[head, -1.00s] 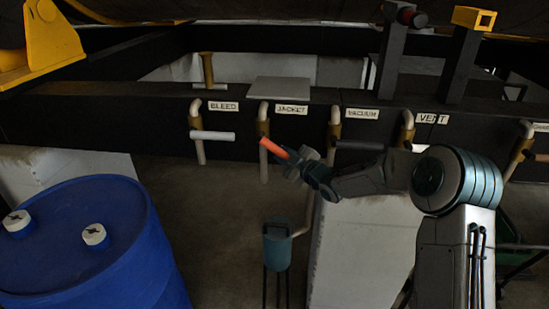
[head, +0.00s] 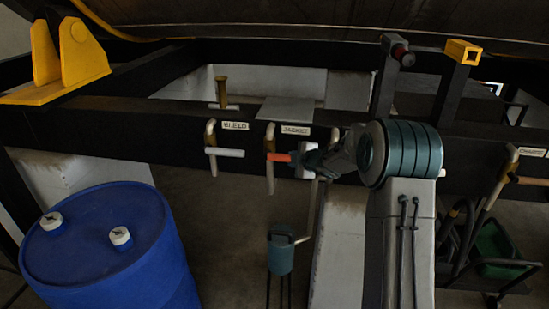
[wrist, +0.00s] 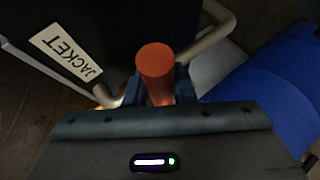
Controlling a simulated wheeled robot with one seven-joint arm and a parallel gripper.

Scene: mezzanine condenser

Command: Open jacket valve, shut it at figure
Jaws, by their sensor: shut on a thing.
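The jacket valve has an orange handle (head: 280,157) on a pale pipe, below the JACKET label (head: 295,130) on the dark beam. The handle points right, nearly level, in the head view. My gripper (head: 297,158) is shut on its outer part. In the wrist view the round end of the orange handle (wrist: 154,60) shows between the fingers of my gripper (wrist: 156,88), with the JACKET label (wrist: 66,52) to the left. A blue-grey pot (head: 281,252) on thin legs stands below, with a pipe at its side. No readable figure shows on it.
The bleed valve's white handle (head: 224,152) is close on the left. My arm hides the beam right of the jacket valve. A blue drum (head: 105,245) stands at lower left. A pale block (head: 335,250) stands behind my arm.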

